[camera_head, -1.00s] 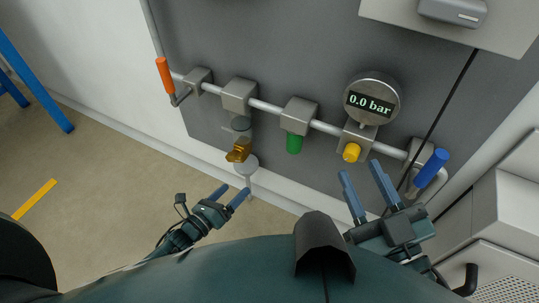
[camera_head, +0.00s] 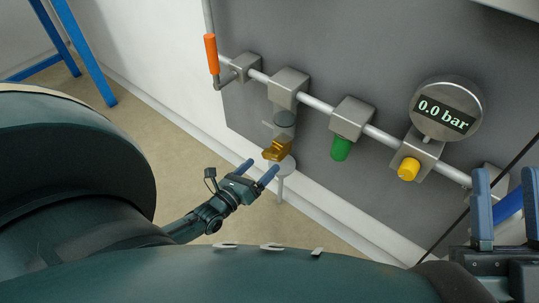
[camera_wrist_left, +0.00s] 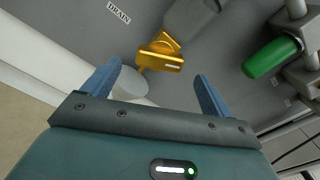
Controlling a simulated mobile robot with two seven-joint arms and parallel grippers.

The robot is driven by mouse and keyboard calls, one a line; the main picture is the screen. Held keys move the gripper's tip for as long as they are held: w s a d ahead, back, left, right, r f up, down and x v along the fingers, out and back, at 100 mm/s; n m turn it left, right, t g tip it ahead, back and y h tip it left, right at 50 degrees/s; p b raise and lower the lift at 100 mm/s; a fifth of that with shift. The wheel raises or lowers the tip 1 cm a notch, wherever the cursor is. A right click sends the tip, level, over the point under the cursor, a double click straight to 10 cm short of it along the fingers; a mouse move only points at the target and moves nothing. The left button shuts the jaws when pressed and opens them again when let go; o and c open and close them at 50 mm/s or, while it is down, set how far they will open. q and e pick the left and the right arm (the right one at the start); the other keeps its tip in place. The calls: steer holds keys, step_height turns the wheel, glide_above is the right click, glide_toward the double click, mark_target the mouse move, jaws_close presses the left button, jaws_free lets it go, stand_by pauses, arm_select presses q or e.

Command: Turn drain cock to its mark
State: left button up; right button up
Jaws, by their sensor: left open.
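The drain cock (camera_head: 277,151) is a brass-yellow handle under a grey bowl (camera_head: 284,122) on the wall pipe. In the left wrist view the brass cock (camera_wrist_left: 160,55) lies beyond the space between my fingers, with a "DRAIN" label (camera_wrist_left: 119,12) nearby. My left gripper (camera_head: 259,170) is open and empty, just below and left of the cock, apart from it. It also shows in the left wrist view (camera_wrist_left: 156,84). I cannot make out the cock's mark.
An orange-handled valve (camera_head: 211,55), a green part (camera_head: 341,148), a yellow knob (camera_head: 408,169) and a gauge reading 0.0 bar (camera_head: 446,109) sit along the pipe. A pale round cup on a stem (camera_head: 281,168) is below the cock. A blue handle (camera_head: 509,206) is partly behind my right gripper.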

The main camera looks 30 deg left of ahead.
mark_target(273, 155)
arm_select(q)
steer(key=shift+w+d+b, duration=0.2)
steer(key=shift+w+b, duration=0.55)
steer(key=shift+w, duration=1.6)
arm_select(e)
steer(key=shift+s+d+r+n+y, duration=0.1)
steer(key=shift+r+n+y, duration=0.5)
steer(key=shift+n+y, duration=0.2)
steer(key=shift+s+d+r+n+y, duration=0.1)
steer(key=shift+r+n+y, duration=0.45)
steer(key=shift+n+y, duration=0.2)
arm_select(q)
steer(key=c, duration=1)
